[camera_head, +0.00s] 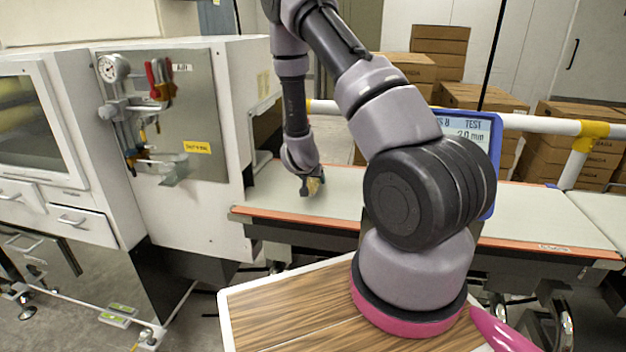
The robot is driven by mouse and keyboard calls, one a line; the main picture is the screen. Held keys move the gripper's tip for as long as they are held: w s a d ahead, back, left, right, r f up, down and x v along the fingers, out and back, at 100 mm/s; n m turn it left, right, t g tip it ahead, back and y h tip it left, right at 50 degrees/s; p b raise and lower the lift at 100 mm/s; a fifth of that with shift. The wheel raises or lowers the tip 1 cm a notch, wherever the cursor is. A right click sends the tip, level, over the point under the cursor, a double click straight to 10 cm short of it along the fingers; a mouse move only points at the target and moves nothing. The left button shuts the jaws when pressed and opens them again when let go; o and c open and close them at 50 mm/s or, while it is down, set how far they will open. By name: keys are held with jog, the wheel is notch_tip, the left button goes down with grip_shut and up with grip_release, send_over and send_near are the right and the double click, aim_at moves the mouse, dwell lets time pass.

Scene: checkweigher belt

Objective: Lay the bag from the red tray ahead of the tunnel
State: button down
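My gripper (308,188) points down over the pale conveyor belt (340,205), just right of the tunnel opening (264,132) in the white machine. A small yellowish-brown thing (315,185), which looks like the bag, shows right at my fingertips. It is too small to tell whether the fingers press on it or only stand beside it, or whether it touches the belt. I do not see a red tray in this view; my arm hides part of the belt and of what lies behind it.
A blue-framed display (472,132) stands behind my arm. A white rail with yellow joints (593,130) runs behind the belt, with stacked cardboard boxes (484,98) beyond. The machine's side panel (205,110) carries a gauge and tools. The belt right of my gripper looks clear.

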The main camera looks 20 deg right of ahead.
jog(key=shift+f, duration=0.6)
